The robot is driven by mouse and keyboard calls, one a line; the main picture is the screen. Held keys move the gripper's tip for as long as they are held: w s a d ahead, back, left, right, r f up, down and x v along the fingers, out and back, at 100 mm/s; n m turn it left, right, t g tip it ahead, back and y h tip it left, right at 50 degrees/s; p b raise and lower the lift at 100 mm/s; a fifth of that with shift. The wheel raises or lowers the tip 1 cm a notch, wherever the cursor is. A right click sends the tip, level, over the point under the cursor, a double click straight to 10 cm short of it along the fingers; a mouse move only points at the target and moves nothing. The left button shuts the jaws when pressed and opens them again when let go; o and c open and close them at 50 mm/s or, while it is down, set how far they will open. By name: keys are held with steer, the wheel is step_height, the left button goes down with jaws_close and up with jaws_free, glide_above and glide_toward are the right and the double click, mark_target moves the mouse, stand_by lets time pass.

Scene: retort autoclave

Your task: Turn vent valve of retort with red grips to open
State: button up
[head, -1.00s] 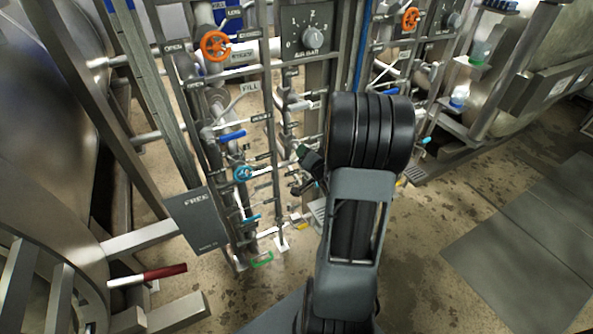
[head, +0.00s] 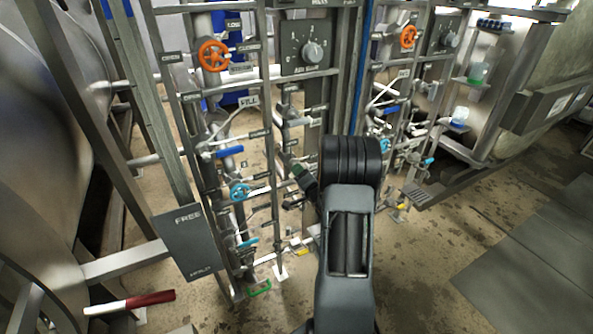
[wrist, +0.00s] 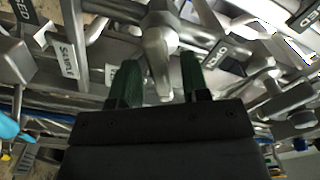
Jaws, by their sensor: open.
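A handle with a red grip (head: 150,299) shows at the lower left in the head view, beside the large steel vessel (head: 40,130). A pipe rack with several valves stands right of it. I cannot tell by label which valve is the vent valve. My gripper (wrist: 158,82) is open, with green-lined fingers. In the wrist view a bare metal valve lever (wrist: 160,50) points down into the gap between the fingers; I cannot tell whether they touch it. In the head view my arm hides most of the gripper and its valve.
Floor at right is open.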

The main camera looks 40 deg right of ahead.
steer(key=shift+w+d, duration=0.15)
steer(key=shift+w, duration=0.65)
steer(key=shift+w+d, duration=0.1)
steer(key=shift+w, duration=0.65)
jaws_close()
